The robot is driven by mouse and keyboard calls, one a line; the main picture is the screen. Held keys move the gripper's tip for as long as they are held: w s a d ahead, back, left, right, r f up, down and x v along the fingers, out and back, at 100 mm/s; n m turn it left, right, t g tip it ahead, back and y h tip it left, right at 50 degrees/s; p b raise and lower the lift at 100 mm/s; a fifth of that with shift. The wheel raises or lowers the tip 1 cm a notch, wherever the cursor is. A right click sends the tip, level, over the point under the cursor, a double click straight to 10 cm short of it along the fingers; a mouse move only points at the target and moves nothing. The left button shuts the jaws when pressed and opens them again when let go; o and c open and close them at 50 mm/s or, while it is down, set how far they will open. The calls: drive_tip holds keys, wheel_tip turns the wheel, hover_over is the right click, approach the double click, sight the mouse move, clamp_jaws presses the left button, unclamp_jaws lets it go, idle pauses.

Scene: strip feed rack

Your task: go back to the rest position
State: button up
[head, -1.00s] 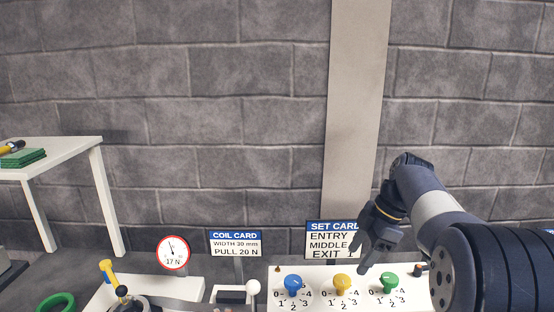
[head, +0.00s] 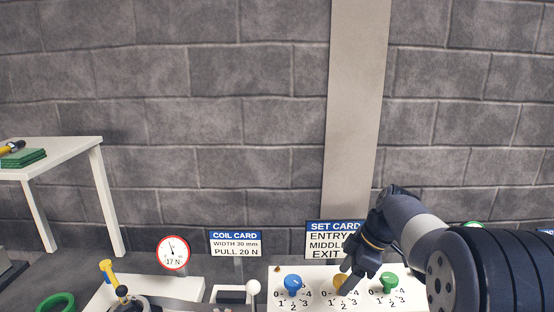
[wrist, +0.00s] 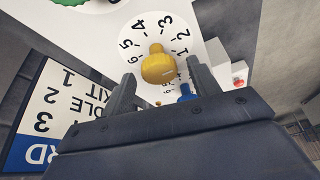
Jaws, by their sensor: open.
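My gripper (head: 348,279) is open, low over the knob panel (head: 318,271) at the yellow knob (head: 340,284). In the wrist view, the yellow knob (wrist: 158,66) shows between and just beyond the two spread fingertips (wrist: 160,73). I cannot tell whether a finger touches it. The blue knob (head: 293,284) stands to its left and the green knob (head: 388,282) to its right, each on a numbered dial. In the wrist view, the blue knob (wrist: 187,92) is partly hidden behind a finger.
The set card (head: 325,240) stands close behind the panel, partly covered by my gripper. A white table (head: 60,158) stands far left. The space above the panel's left is clear.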

drive_tip(key=m, duration=0.2)
drive_tip(key=m+t, duration=0.1)
drive_tip(key=m, duration=0.1)
drive_tip(key=shift+s+a+t+p, duration=0.15)
drive_tip(key=shift+t+p, duration=0.15)
drive_tip(key=m+h+p, duration=0.1)
drive_tip(key=m, duration=0.2)
drive_tip(key=shift+s+a+r+m+t, duration=0.1)
drive_tip(key=shift+m+t, duration=0.3)
drive_tip(key=m+p, duration=0.1)
drive_tip(key=m+h+p, duration=0.1)
drive_tip(key=m, duration=0.1)
drive_tip(key=shift+s+a+m+t+h, duration=0.1)
drive_tip(key=shift+a+m+t+h, duration=0.05)
drive_tip(key=shift+m+t+h, duration=0.2)
drive_tip(key=shift+a+m+h+p, duration=0.15)
drive_tip(key=shift+m+h+p, duration=0.75)
drive_tip(key=shift+m, duration=0.95)
drive_tip(key=shift+s+r, duration=0.3)
drive_tip(key=shift+r, duration=0.35)
drive_tip(key=shift+s, duration=0.1)
